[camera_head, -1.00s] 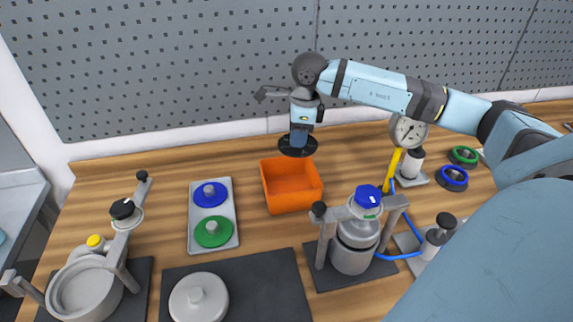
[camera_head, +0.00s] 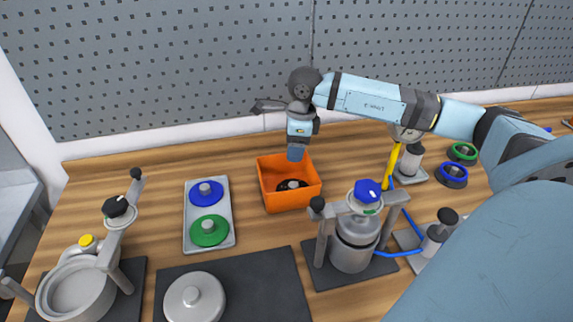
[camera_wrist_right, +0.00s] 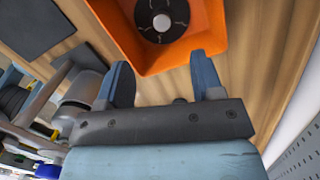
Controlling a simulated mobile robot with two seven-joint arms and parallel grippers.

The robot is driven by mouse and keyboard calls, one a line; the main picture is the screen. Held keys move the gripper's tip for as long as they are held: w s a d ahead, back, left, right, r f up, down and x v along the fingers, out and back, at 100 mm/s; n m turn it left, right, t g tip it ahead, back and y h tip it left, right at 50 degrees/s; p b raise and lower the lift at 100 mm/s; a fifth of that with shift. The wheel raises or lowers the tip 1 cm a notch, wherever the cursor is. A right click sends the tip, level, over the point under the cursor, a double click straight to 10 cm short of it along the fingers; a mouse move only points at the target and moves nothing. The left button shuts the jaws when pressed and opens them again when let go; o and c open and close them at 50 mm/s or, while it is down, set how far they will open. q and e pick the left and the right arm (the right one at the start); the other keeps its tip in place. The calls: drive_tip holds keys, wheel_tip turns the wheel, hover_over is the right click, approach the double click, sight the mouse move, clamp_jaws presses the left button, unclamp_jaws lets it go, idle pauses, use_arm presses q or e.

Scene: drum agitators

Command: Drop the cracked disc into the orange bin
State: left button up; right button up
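The cracked disc, black with pale crack lines and a light centre knob, lies inside the orange bin. It shows in the right wrist view (camera_wrist_right: 162,20) and partly in the head view (camera_head: 290,187). The orange bin (camera_head: 291,201) stands on the bench in the middle, and its wall also shows in the right wrist view (camera_wrist_right: 215,25). My right gripper (camera_wrist_right: 162,80) is open and empty; its two blue fingers are apart, near the bin's rim. In the head view the right gripper (camera_head: 296,154) is over the bin's back edge. My left gripper is not seen.
A grey tray (camera_head: 190,220) with a blue disc (camera_head: 206,193) and a green disc (camera_head: 209,231) lies left of the bin. A clamped metal drum (camera_head: 352,245) stands in front right. A gauge stand (camera_head: 393,165) is to the right. A pegboard wall is behind.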

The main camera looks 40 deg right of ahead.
wheel_tip(320, 180, up, 14)
drive_tip(key=s+d, duration=0.1)
drive_tip(key=shift+b, duration=0.4)
drive_tip(key=shift+s+d+f, duration=0.1)
drive_tip(key=shift+f, duration=0.1)
